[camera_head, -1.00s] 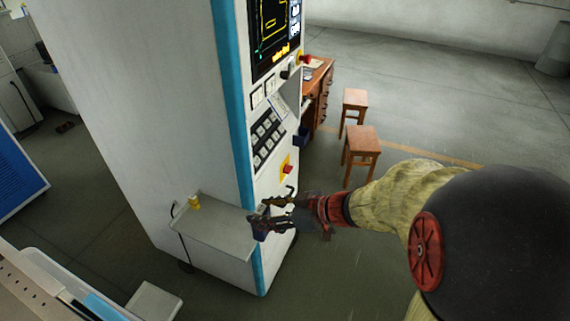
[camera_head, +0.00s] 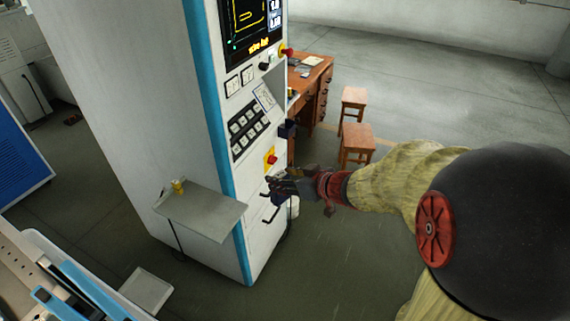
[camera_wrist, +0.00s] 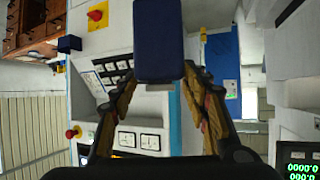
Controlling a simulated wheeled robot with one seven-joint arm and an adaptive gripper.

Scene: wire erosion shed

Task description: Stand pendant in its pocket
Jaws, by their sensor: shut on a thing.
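The pendant is a dark blue block (camera_wrist: 159,40) between my fingertips in the wrist view. My gripper (camera_wrist: 160,78) is shut on it. In the head view my gripper (camera_head: 277,190) is in front of the cabinet's lower front, just below the red button on its yellow plate. The pendant shows there only as a small dark blue patch (camera_head: 278,200), mostly hidden by the fingers. The pocket appears to be the small dark blue holder (camera_head: 288,129) at the cabinet's right edge, beside the keypad. It is above my gripper, and its inside cannot be made out.
The tall cabinet (camera_head: 125,110) has a screen, keypad and red button (camera_head: 270,159) on its front. A grey shelf (camera_head: 212,216) juts out at left, with a small yellow item (camera_head: 178,187) on it. A desk (camera_head: 311,88) and two stools (camera_head: 357,142) stand behind. Open floor lies at right.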

